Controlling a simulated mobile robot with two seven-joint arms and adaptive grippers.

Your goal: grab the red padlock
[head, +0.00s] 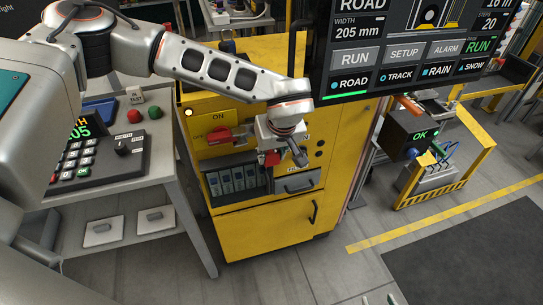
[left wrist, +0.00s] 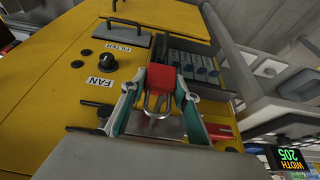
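In the head view my left gripper (head: 285,152) is right at the padlock. My right gripper is not clearly visible.
A red switch handle (head: 218,136) sits beside the padlock on the cabinet. A row of blue-grey modules (head: 232,180) is below it. A grey control bench (head: 170,178) stands left. A large display (head: 410,55) hangs at the upper right.

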